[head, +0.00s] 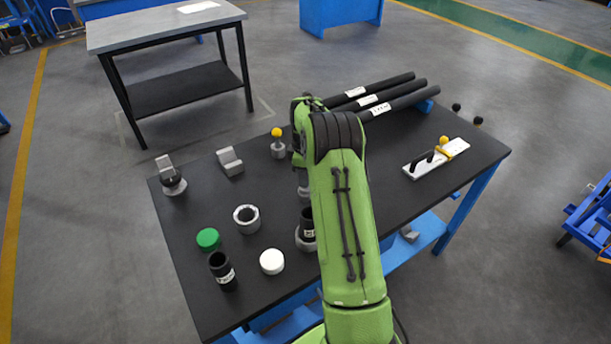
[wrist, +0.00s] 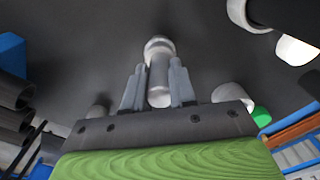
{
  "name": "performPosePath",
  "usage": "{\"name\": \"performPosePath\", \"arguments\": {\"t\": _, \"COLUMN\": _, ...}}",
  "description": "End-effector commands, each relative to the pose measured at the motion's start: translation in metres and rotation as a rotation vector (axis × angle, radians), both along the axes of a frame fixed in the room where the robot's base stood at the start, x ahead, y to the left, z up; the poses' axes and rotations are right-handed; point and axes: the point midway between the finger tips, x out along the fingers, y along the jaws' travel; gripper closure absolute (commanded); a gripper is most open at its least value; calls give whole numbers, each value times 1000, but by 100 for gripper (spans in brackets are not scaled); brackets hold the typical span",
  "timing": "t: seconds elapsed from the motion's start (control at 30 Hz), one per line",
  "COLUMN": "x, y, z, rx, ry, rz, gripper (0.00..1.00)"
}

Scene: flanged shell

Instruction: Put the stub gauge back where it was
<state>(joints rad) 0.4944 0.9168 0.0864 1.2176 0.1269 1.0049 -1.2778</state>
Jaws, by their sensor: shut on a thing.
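My gripper (wrist: 158,88) is shut on a light grey cylindrical piece with a wider rounded end, seemingly the stub gauge (wrist: 159,72). In the wrist view the piece lies between the two fingers, and its rounded end points away from my gripper. In the head view my arm covers most of my gripper and the held piece. I cannot tell there whether the piece touches the table. No marked place for the gauge can be made out.
On the black table (head: 400,225) stand a grey ring (head: 246,219), green cap (head: 208,239), white cap (head: 271,262), black labelled cylinder (head: 222,271), another in a grey collar (head: 306,240), and a yellow-knobbed piece (head: 278,143). Black tubes (head: 385,90) lie behind; a white plate (head: 430,162) lies right.

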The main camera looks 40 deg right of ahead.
Motion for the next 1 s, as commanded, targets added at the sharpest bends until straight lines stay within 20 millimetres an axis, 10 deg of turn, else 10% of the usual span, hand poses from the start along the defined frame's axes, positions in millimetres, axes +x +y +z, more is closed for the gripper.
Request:
{"name": "performPosePath", "arguments": {"t": 0.17, "x": 0, "y": 0, "z": -2, "rx": -1, "ry": -1, "rz": 0, "gripper": 100}}
{"name": "performPosePath", "arguments": {"t": 0.2, "x": 0, "y": 0, "z": -3, "rx": -1, "ry": 1, "rz": 0, "gripper": 73}}
{"name": "performPosePath", "arguments": {"t": 0.37, "x": 0, "y": 0, "z": -3, "rx": -1, "ry": 1, "rz": 0, "gripper": 49}}
{"name": "performPosePath", "arguments": {"t": 0.73, "x": 0, "y": 0, "z": 10, "rx": -1, "ry": -1, "rz": 0, "gripper": 49}}
{"name": "performPosePath", "arguments": {"t": 1.0, "x": 1, "y": -1, "z": 82, "rx": -3, "ry": -4, "rz": -2, "gripper": 49}}
